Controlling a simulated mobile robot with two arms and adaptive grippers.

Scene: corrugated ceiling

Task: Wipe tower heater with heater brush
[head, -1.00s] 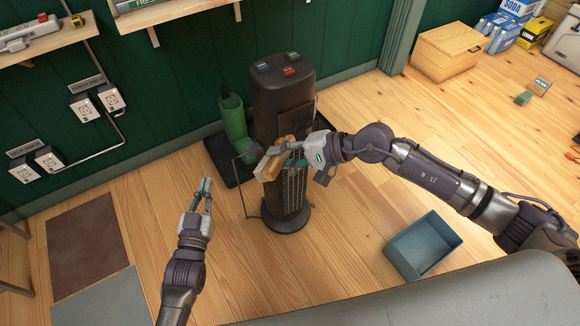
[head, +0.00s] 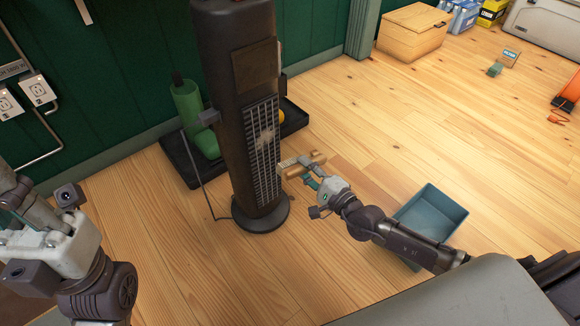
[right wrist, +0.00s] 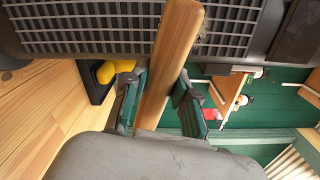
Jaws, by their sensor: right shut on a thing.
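The dark tower heater (head: 225,80) stands upright on its round base in the head view, with a pale, dusty-looking patch on its front grille (head: 268,175). Its grille also fills the top of the right wrist view (right wrist: 90,25). My right gripper (head: 308,181) is shut on the wooden handle of the heater brush (head: 302,163), beside the lower right side of the grille. The brush handle (right wrist: 172,60) lies between the fingers in the wrist view; whether the bristles touch the grille is hidden. My left gripper (head: 45,240) is large at the left edge, its fingers unclear.
A black tray (head: 180,165) with a green bottle-like object (head: 187,105) lies behind the heater. A blue-grey open bin (head: 440,205) stands on the floor at right. A wooden box (head: 412,35) is at the back.

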